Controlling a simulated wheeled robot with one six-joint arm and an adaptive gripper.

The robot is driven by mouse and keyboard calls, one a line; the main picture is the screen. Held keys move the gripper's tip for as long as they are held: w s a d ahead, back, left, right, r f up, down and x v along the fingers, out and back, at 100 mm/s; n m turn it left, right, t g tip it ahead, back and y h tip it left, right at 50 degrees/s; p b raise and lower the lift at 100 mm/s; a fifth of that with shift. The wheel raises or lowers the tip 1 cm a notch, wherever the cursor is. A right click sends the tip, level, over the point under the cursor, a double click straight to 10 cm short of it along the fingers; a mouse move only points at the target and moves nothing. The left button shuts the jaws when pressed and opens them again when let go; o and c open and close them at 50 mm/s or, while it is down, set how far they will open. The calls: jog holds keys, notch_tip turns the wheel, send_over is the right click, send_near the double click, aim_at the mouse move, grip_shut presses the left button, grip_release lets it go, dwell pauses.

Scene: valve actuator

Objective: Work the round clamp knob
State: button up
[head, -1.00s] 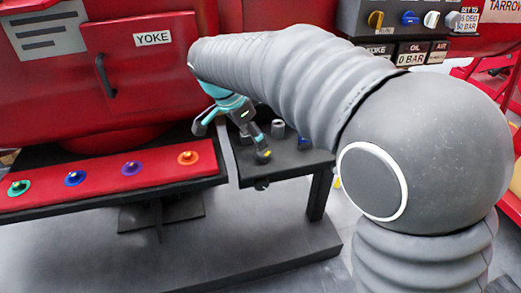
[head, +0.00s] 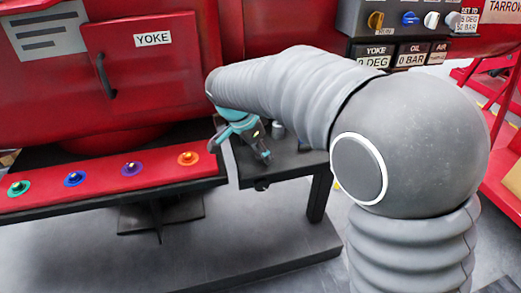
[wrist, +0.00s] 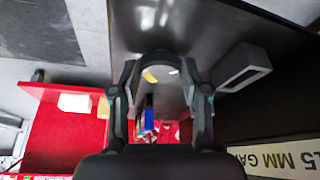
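My gripper (head: 240,150) is open over the dark side bench (head: 290,168) in the head view, its two teal and grey fingers spread and pointing down. In the wrist view my gripper (wrist: 160,68) also shows open, with a grey, shiny rounded shape (wrist: 168,88) visible between its fingers. I cannot tell whether that shape is a knob or is touched. A small dark round knob (head: 261,185) sits on the bench's front edge, below the gripper; I cannot tell if it is the clamp knob. A grey cylinder (head: 277,130) stands on the bench behind the fingers.
A red tray (head: 100,188) with several coloured round pieces lies to the left. A red cabinet labelled YOKE (head: 152,39) stands behind. A control panel (head: 395,18) with coloured knobs is at top right. A grey box (wrist: 243,70) lies right of the fingers.

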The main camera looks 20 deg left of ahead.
jog(key=shift+c, duration=1.1)
